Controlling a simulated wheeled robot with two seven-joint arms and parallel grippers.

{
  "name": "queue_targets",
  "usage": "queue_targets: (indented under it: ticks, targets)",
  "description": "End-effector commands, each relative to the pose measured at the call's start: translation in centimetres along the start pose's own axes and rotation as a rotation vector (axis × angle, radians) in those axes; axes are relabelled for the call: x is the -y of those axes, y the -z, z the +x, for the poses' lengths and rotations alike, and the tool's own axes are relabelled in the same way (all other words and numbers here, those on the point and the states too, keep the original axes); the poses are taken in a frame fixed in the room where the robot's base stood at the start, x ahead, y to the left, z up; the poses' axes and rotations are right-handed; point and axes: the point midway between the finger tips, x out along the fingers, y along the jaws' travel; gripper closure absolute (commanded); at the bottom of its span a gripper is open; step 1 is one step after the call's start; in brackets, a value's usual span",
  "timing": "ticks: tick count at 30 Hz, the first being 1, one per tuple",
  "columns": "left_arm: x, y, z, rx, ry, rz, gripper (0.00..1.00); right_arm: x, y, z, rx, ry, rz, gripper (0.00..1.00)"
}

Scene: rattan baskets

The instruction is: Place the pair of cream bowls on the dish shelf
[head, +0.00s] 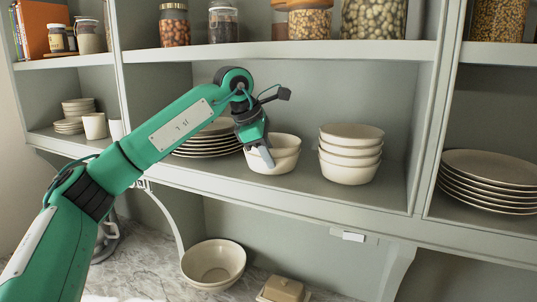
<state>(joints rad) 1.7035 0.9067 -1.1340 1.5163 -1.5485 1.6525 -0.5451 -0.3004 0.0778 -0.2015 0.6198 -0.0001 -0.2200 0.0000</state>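Two cream bowls (285,158), nested in a stack, are on the middle shelf (305,188), between a stack of plates and a taller stack of bowls. My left gripper (264,157) reaches down at the left side of this pair. One pale finger shows in front of the bowls' upper part; the other finger is not clearly seen. I cannot tell whether the fingers grip the rim. Another cream bowl (213,262) sits on the marble counter below; whether a second is nested in it is unclear. My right gripper is not in view.
Several bowls (350,154) are stacked close to the right of the pair. Plates (208,146) stand behind my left arm, and more plates (490,180) in the right compartment. Jars (310,20) line the shelf above. A butter dish (283,290) is on the counter.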

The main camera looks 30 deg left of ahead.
Motion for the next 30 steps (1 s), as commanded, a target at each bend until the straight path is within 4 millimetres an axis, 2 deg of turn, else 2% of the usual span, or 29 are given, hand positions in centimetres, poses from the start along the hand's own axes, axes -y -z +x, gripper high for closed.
queue_targets:
  ticks: [11, 13, 17, 20, 30]
  targets:
    - [-0.1, -0.2, -0.4, 0.000, -0.001, 0.000, 0.73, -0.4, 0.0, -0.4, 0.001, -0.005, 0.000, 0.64]
    - [-0.1, -0.1, -0.7, 0.002, -0.003, 0.000, 0.73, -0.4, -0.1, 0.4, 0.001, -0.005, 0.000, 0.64]
    - [0.0, 0.0, -2.7, 0.003, -0.004, 0.000, 0.73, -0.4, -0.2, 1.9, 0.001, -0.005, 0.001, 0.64]
    - [0.1, 0.0, -5.0, 0.004, -0.004, 0.000, 0.73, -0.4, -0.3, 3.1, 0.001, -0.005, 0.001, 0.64]
    - [3.7, 5.2, -7.8, 0.001, -0.003, -0.001, 0.73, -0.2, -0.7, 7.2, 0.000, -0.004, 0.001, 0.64]
